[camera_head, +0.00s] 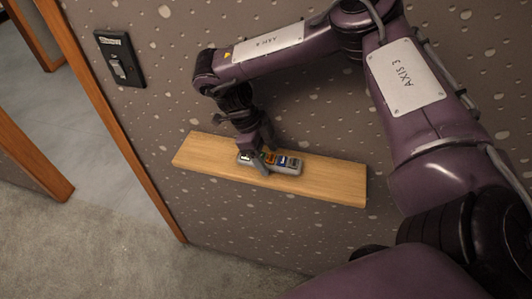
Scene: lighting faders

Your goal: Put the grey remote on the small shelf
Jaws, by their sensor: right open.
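The small shelf (330,183) is a light wooden board fixed to the dark speckled wall. The grey remote (291,165), with coloured buttons or sliders on its face, lies on the shelf near its middle. My right gripper (261,164) is right at the left half of the remote, with its jaws open. One finger shows in front of the remote, and part of the remote is hidden behind the gripper. I cannot tell whether the fingers touch it. My left gripper is out of view.
A black wall switch panel (120,60) is on the wall at the upper left. A wooden door frame (112,120) edges a doorway on the left. The carpeted floor (80,240) is clear. Both ends of the shelf are bare.

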